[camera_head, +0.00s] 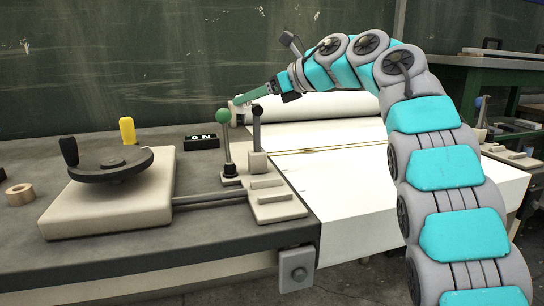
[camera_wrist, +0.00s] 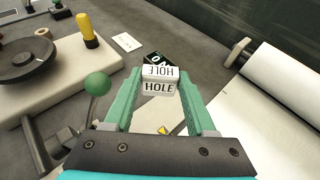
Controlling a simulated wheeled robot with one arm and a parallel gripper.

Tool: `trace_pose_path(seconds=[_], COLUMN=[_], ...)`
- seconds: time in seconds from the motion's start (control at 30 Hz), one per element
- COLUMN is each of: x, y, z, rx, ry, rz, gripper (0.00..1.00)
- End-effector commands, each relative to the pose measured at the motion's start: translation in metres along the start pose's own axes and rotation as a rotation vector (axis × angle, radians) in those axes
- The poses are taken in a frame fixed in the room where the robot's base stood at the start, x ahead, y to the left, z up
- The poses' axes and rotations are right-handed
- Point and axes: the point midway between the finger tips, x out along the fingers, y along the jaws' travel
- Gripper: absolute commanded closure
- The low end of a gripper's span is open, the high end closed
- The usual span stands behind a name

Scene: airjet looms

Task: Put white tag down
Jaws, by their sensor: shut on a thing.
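The white tag (camera_wrist: 158,87), a small block with black HOLE lettering on two faces, sits between the green fingertips of my gripper (camera_wrist: 160,76) in the wrist view. My gripper is shut on it and holds it above the grey table. In the head view my gripper (camera_head: 243,98) reaches left near the end of the white roll, above and behind the levers. The tag is too small there to make out clearly. In the wrist view the tag partly covers a black lettered block (camera_wrist: 153,58) on the table.
The green-knobbed lever (camera_head: 223,116) and black-knobbed lever (camera_head: 257,110) stand below my gripper. A handwheel (camera_head: 111,163), yellow handle (camera_head: 127,130) and wooden ring (camera_head: 20,194) are left. White fabric (camera_head: 350,165) spreads right. A flat white card (camera_wrist: 126,42) lies on clear grey tabletop.

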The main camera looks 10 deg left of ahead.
Motion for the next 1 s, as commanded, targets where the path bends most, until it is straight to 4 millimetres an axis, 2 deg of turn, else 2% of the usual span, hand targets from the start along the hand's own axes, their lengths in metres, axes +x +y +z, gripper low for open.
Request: trace_pose_path(seconds=[0.17, 0.6, 0.87, 1.0], x=[0.010, 0.028, 0.032, 0.039], y=[0.010, 0.011, 0.010, 0.012], z=[-0.001, -0.044, -0.055, -0.069], rx=[-0.002, -0.002, -0.006, -0.001], ry=[0.001, 0.000, -0.001, 0.002], rz=[0.011, 0.011, 0.010, 0.015], gripper=[1.00, 1.00, 1.00, 1.00])
